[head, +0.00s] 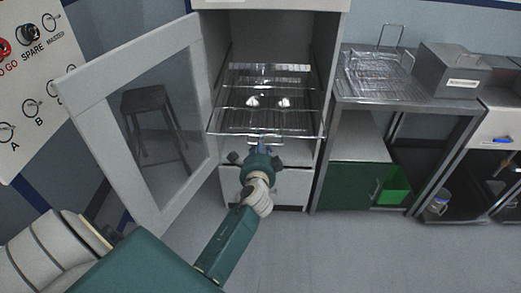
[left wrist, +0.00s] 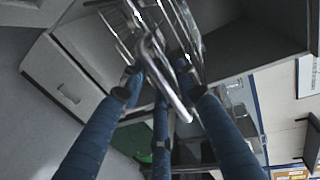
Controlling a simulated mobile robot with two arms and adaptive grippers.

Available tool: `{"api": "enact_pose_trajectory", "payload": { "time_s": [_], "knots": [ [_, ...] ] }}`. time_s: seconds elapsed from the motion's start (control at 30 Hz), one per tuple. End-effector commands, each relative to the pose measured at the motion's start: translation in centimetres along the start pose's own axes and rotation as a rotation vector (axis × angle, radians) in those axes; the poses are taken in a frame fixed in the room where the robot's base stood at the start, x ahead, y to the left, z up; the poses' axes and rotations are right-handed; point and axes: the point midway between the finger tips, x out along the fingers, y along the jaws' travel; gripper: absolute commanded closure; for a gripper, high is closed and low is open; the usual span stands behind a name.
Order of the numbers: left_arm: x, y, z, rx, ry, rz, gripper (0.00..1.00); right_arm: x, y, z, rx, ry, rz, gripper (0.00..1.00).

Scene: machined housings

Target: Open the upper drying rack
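The upper drying rack (head: 300,134) is a shiny wire shelf in the open white cabinet. Its front edge stands forward of the cabinet opening. My left gripper (head: 263,147) is at the middle of this front edge. In the left wrist view the blue fingers (left wrist: 160,92) converge around a bent metal handle bar (left wrist: 181,107) of the rack and appear shut on it; the exact contact is partly hidden. Two small round shiny parts (head: 252,101) show in the rack area. My right gripper is not in view.
The cabinet's windowed door (head: 90,105) stands open to the left, near my left arm. A drawer front (head: 285,188) is below the rack. To the right, a metal table (head: 420,100) carries a wire basket (head: 375,73) and a grey box (head: 450,70). Floor in front is clear.

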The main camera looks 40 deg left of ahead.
Motion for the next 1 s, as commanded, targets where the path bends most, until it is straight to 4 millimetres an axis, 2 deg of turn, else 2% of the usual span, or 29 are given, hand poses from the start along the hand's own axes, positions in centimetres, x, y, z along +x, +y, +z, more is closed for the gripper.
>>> {"api": "enact_pose_trajectory", "payload": {
  "time_s": [0.17,0.4,0.6,0.77,1.0],
  "knots": [
    [-2.5,0.2,0.0,-0.001,0.001,0.003,0.69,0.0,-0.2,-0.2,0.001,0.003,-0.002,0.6],
    [-7.8,0.2,-0.1,-0.002,0.002,0.003,0.69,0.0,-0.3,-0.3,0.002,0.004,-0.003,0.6],
    [-10.8,0.1,-0.1,-0.001,0.001,0.001,0.69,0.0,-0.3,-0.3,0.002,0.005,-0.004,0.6],
    [-11.7,0.0,-0.1,0.0,0.001,0.0,0.69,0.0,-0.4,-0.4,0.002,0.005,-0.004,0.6],
    [-11.8,0.0,-0.1,0.0,0.001,-0.001,0.69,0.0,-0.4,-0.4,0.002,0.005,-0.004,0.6]
  ]
}}
